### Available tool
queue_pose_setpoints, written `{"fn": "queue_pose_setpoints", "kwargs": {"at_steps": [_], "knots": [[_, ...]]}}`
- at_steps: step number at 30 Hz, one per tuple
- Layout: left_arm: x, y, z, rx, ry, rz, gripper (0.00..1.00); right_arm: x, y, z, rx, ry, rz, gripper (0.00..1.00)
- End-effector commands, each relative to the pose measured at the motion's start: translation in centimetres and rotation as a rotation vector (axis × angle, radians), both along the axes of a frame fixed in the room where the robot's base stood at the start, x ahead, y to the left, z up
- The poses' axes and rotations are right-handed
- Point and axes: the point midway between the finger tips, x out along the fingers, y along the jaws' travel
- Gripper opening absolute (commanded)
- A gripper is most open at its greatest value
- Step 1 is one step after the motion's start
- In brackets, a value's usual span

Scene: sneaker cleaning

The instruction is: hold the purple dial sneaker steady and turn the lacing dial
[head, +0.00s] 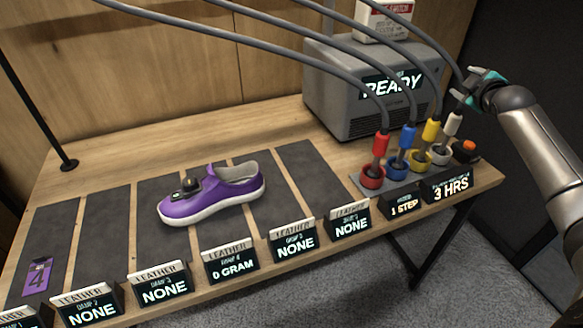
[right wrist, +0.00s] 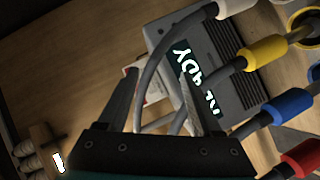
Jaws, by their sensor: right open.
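The purple sneaker (head: 212,199) with a white sole stands upright on the dark mats in the middle of the table in the head view. Its black lacing dial (head: 189,184) sits on top, towards the left end. My right gripper (head: 467,87) is at the right of the head view, above the row of hoses and far from the sneaker. In the right wrist view its two fingers (right wrist: 165,95) are spread, with a grey hose showing between them. The sneaker is out of the right wrist view. My left gripper is not in view.
A grey machine (head: 345,95) reading READY stands at the back right, with hoses running to red, blue (head: 407,138), yellow and white plugs. Label stands (head: 231,260) line the front edge. The mats (head: 105,225) left of the sneaker are mostly clear.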

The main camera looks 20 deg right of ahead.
Motion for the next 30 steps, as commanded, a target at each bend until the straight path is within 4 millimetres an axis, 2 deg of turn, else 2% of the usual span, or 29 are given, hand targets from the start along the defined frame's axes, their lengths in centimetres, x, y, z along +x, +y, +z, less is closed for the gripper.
{"fn": "queue_pose_setpoints", "kwargs": {"at_steps": [1,5,9,11,12,13,14,17,21,26,30], "knots": [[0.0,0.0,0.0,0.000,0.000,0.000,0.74,1.2,0.8,3.2,-0.052,-0.052,0.032,0.66],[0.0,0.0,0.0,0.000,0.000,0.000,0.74,3.6,3.4,10.1,-0.184,-0.172,0.113,0.66],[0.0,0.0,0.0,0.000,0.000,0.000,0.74,5.6,7.8,17.0,-0.347,-0.282,0.220,0.66],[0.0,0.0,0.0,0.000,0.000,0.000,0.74,6.4,10.6,19.2,-0.430,-0.311,0.279,0.66],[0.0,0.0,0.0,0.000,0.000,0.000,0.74,7.1,12.6,20.0,-0.489,-0.317,0.321,0.66],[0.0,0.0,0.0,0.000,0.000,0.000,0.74,7.6,14.2,20.2,-0.530,-0.313,0.353,0.66],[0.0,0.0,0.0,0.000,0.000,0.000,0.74,8.1,15.7,20.0,-0.566,-0.301,0.384,0.66],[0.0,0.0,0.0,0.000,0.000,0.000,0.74,9.7,20.7,17.5,-0.674,-0.230,0.485,0.66],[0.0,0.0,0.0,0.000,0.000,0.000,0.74,11.2,27.2,12.2,-0.800,-0.106,0.625,0.66],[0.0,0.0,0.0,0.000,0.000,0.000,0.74,11.5,34.3,5.6,-0.932,0.029,0.797,0.66],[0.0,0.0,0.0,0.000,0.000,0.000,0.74,10.4,40.5,0.0,-1.055,0.126,0.962,0.66]]}}
